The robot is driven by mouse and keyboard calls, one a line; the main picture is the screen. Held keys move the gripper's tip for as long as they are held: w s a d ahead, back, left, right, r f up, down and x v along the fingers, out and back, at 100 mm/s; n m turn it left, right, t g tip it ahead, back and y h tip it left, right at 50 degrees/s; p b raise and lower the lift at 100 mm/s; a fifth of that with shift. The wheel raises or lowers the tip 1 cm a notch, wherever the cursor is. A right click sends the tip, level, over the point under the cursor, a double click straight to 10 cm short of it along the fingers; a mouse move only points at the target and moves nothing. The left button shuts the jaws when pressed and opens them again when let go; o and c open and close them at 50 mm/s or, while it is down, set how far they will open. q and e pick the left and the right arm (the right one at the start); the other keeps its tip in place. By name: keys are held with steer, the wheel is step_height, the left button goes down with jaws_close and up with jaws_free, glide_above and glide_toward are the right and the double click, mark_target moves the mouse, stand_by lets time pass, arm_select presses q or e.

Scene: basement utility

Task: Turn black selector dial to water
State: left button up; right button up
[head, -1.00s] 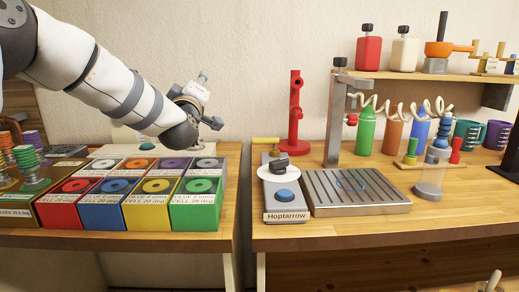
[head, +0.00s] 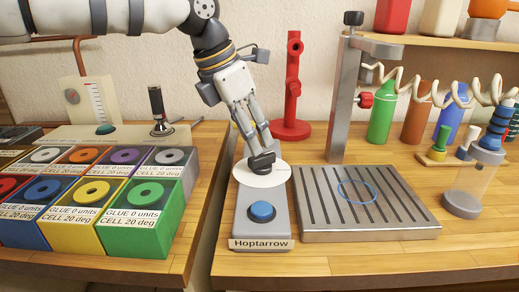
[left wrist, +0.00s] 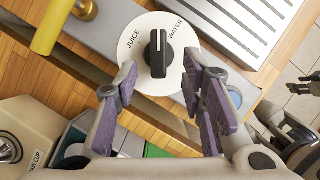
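The black selector dial (head: 262,163) sits on a white disc (head: 258,177) on the grey Hoptarrow base (head: 246,236), which has a blue button (head: 261,211). In the left wrist view, the dial (left wrist: 158,54) has a white line pointing up, between the printed words JUICE, to its left, and WATER, to its right. My left gripper (head: 262,148) is just above the dial, pointing down. In the left wrist view its fingers (left wrist: 158,72) are open, one on each side of the knob, with gaps visible.
A slotted metal tray (head: 312,236) lies right of the base, below a grey tap column (head: 345,95). A red stand (head: 291,100) is behind. Coloured glue boxes (head: 146,219) stand on the left table, across a gap.

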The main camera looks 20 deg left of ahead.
mark_target(261, 155)
arm_select(q)
steer(key=x, duration=0.5)
steer(key=shift+w, duration=0.1)
arm_select(e)
steer(key=shift+f, duration=0.15)
arm_select(q)
steer(key=shift+c, duration=0.6)
jaws_close()
steer(key=shift+m, duration=0.3)
arm_select(e)
steer(key=shift+s+f, duration=0.1)
arm_select(q)
steer(key=shift+w+a+f+m+g+h+b, duration=0.1)
steer(key=shift+m+g+h+b, duration=0.1)
steer(key=shift+m, duration=0.25)
steer(key=shift+f+m+g+h+b, duration=0.1)
steer(key=shift+m+g, duration=0.1)
steer(key=shift+m, duration=0.25)
steer(key=shift+m+g+h+b, duration=0.4)
steer(key=shift+m+g, duration=0.3)
steer(key=shift+m, duration=1.3)
arm_select(e)
steer(key=shift+s+f+g, duration=0.4)
steer(key=shift+s+f, duration=0.35)
steer(key=shift+s, duration=0.05)
arm_select(q)
steer(key=shift+r, duration=0.1)
